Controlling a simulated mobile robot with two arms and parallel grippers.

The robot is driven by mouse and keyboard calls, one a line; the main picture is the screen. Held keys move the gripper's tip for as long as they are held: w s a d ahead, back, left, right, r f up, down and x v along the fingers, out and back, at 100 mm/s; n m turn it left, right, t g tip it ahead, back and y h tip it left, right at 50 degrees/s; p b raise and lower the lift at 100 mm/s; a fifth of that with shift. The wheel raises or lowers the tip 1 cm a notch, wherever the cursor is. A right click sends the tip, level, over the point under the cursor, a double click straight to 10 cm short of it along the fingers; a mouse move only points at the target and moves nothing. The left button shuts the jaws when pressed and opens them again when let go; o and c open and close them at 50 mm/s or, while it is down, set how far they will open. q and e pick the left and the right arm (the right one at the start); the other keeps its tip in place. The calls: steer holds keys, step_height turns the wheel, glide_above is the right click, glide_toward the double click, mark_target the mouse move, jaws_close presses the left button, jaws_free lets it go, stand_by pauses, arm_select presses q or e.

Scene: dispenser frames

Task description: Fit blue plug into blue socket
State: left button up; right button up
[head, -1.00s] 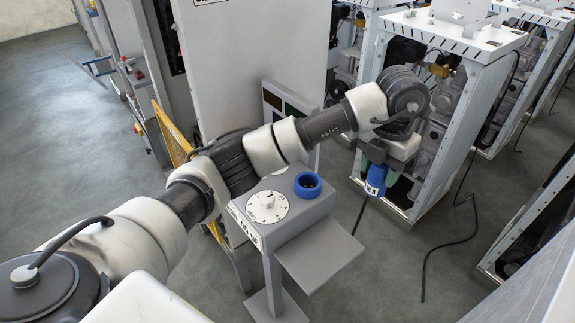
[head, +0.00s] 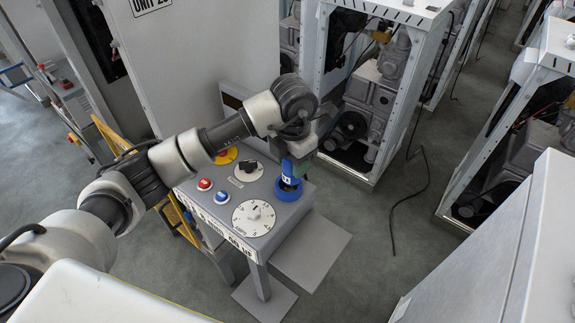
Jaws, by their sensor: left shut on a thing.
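My left gripper (head: 296,165) is shut on the blue plug (head: 288,177), which has a white label on its side. The plug points down, roughly upright, over the blue socket (head: 288,193). The socket is a blue ring on the right part of the grey console top. The plug's lower end overlaps the socket opening in the picture. I cannot tell whether it is inside or just above. The gripper and plug hide the ring's far side. My right gripper is not in view.
The grey console (head: 299,213) also carries a white dial (head: 254,218), a black knob (head: 248,170), and red (head: 205,184) and blue (head: 194,202) buttons. Open machine frames (head: 375,100) stand behind. A black cable (head: 427,170) lies on the floor.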

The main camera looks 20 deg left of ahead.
mark_target(289, 175)
arm_select(q)
steer(key=shift+a+f, duration=0.15)
steer(key=shift+a, duration=0.15)
steer(key=shift+s+f, duration=0.1)
steer(key=shift+f, duration=0.15)
step_height(289, 175, down, 3)
steer(key=shift+f+p, duration=0.15)
steer(key=shift+p, duration=0.95)
steer(key=shift+f, duration=0.25)
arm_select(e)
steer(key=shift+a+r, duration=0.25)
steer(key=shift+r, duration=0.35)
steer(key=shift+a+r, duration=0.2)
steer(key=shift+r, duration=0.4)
arm_select(q)
steer(key=shift+f, duration=0.1)
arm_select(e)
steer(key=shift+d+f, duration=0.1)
arm_select(q)
steer(key=shift+f+b, duration=0.15)
steer(key=shift+b, duration=0.2)
steer(key=o, duration=1)
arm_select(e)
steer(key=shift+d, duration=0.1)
